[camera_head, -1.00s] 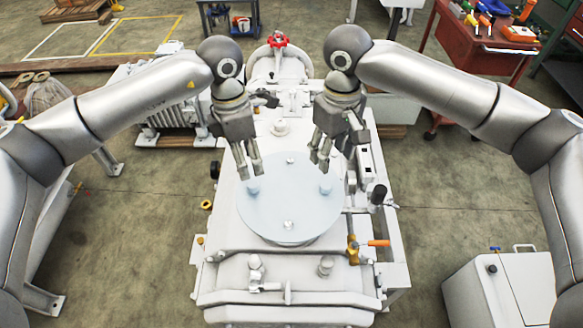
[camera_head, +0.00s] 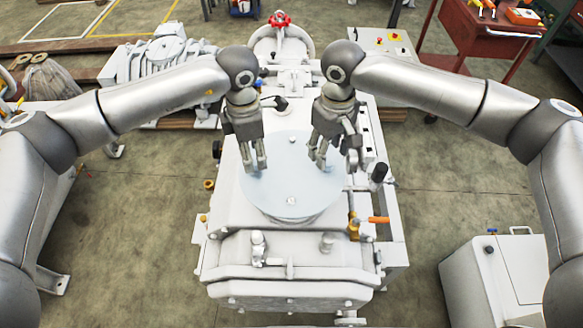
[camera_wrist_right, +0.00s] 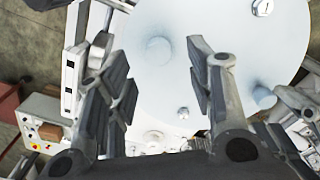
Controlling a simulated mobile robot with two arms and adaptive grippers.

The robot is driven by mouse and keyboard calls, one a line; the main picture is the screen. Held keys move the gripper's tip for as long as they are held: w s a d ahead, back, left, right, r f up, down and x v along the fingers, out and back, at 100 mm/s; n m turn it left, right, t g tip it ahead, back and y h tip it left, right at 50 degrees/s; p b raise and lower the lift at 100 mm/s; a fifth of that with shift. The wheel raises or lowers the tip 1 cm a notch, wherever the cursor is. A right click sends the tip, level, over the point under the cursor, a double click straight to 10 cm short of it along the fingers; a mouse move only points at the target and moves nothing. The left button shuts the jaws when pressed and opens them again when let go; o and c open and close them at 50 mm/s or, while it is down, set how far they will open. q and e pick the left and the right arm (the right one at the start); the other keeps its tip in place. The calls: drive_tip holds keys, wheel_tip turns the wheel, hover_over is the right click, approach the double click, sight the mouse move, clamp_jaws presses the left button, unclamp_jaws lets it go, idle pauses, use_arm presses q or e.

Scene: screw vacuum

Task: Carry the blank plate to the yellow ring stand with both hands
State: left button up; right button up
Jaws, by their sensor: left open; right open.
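The blank plate (camera_head: 291,182), a round pale blue-white disc, lies flat on top of the white machine. Bolt heads and two round knobs stand on it. My left gripper (camera_head: 254,166) is over the plate's left side, with its fingers hiding the left knob. My right gripper (camera_head: 318,162) is open over the right side. In the right wrist view the plate (camera_wrist_right: 215,75) fills the upper middle, and a pale knob (camera_wrist_right: 158,50) shows between the open fingers. Whether either gripper touches a knob cannot be told. The yellow ring stand is not in view.
The white machine (camera_head: 290,272) has an orange-handled valve (camera_head: 378,220) and a black knob (camera_head: 379,173) at its right. A white cabinet (camera_head: 497,280) stands front right, a red tool cart (camera_head: 485,32) back right. Floor lies between.

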sight(254, 161)
use_arm(q)
wheel_tip(254, 161, down, 4)
drive_tip(key=shift+w+f, duration=0.1)
use_arm(e)
wheel_tip(254, 161, down, 4)
drive_tip(key=shift+w+f, duration=0.1)
use_arm(q)
clamp_jaws()
use_arm(e)
clamp_jaws()
